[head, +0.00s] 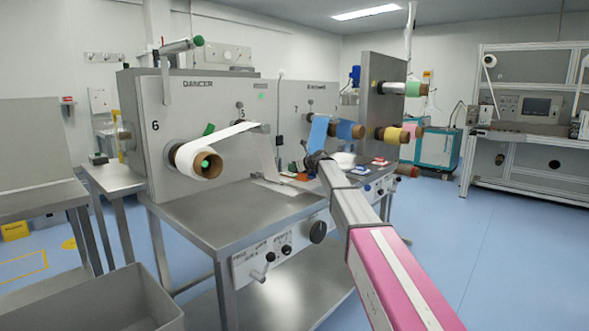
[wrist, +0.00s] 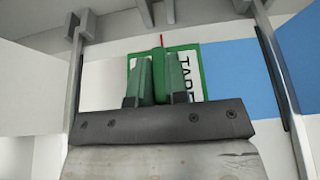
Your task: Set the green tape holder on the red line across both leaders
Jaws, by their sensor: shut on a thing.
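The green tape holder (wrist: 192,87), a green frame with a white face lettered "TAPE", is in the middle of the wrist view. My gripper (wrist: 160,75) is shut on it, its two fingers close together in front of it. A short piece of the red line (wrist: 160,40) shows just beyond the holder's far edge. The white leader (wrist: 105,80) lies to the left and the blue leader (wrist: 235,75) to the right. I cannot tell whether the holder touches them. In the head view my gripper (head: 313,158) is small beside the blue web (head: 318,130), and the holder is not distinguishable.
The steel bench (head: 215,220) carries the machine panel marked DANCER (head: 215,95) and a white roll (head: 200,160) at left. Small red and white blocks (head: 380,161) lie right of my gripper. A grey bin (head: 95,305) stands at front left. Blue floor at right is open.

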